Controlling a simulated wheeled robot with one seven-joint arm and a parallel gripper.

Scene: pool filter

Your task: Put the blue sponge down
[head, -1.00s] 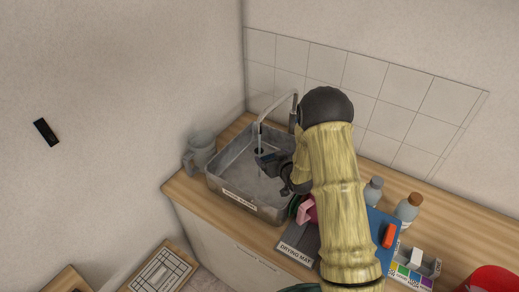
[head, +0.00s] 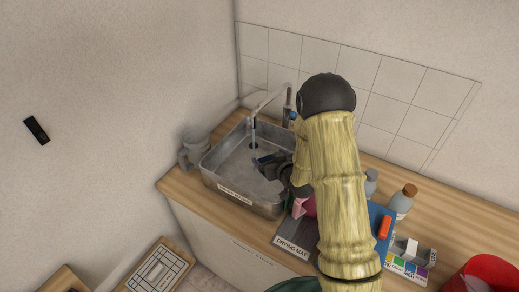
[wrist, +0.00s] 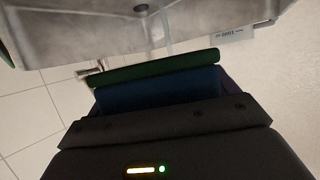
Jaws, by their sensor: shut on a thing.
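My gripper (head: 266,161) is over the right part of the steel sink basin (head: 212,178) in the head view, below the tap's level. In the wrist view, my gripper (wrist: 160,105) is shut on the blue sponge (wrist: 160,92), which has a dark green layer (wrist: 155,67) along one side. A small blue bit of the sponge (head: 263,159) shows at the fingertips in the head view. The basin also shows at the top of the wrist view (wrist: 90,30), apart from the sponge. My arm hides part of the basin's right side.
The tap (head: 287,97) stands behind the basin, its stream falling near the drain. A grey jug (head: 194,148) is at the left. The drying mat (head: 293,245), a pink thing (head: 304,206), bottles (head: 402,201) and a red bucket (head: 482,275) are to the right.

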